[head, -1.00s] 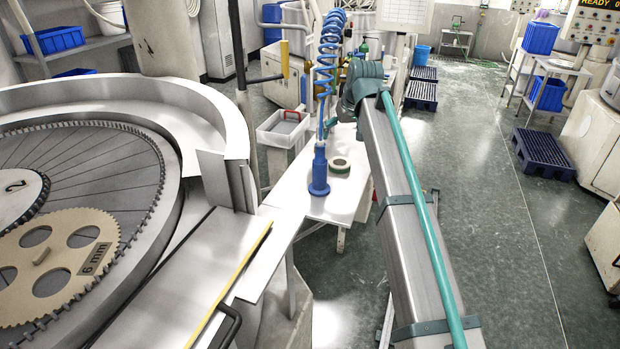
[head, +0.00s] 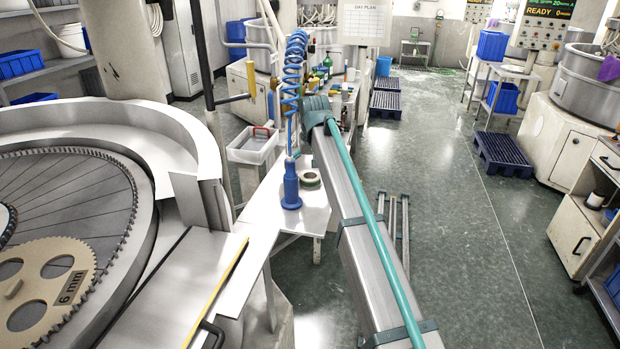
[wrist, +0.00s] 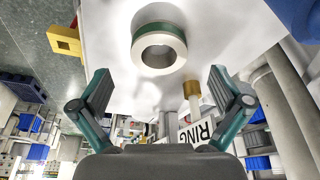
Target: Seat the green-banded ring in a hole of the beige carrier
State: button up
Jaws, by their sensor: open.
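The green-banded ring (head: 310,180) lies on a white table, close to the right of a blue bottle-like tool. In the wrist view the ring (wrist: 160,67) is pale with a green band and an open centre. My gripper (wrist: 160,78) is open, and the ring shows between and beyond its fingertips, with nothing held. I cannot tell the remaining distance to it. The head view does not show the gripper, only my arm. The beige carrier (head: 75,262), marked 6 mm, lies on the round lapping plate at the left; its left part is cut off by the picture edge.
The blue tool (head: 291,188) with a coiled hose stands on the white table (head: 264,206). A white bin (head: 252,149) is behind it. The machine's raised rim (head: 150,130) lies between table and carrier. A RING label (wrist: 196,131) and yellow part (wrist: 65,40) show in the wrist view.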

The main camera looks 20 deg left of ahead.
aim_at(310, 174)
jog(key=shift+p+x, duration=0.85)
jog(key=shift+x, duration=1.4)
jog(key=c, duration=1.5)
jog(key=shift+r, duration=0.1)
jog(key=shift+c, duration=0.2)
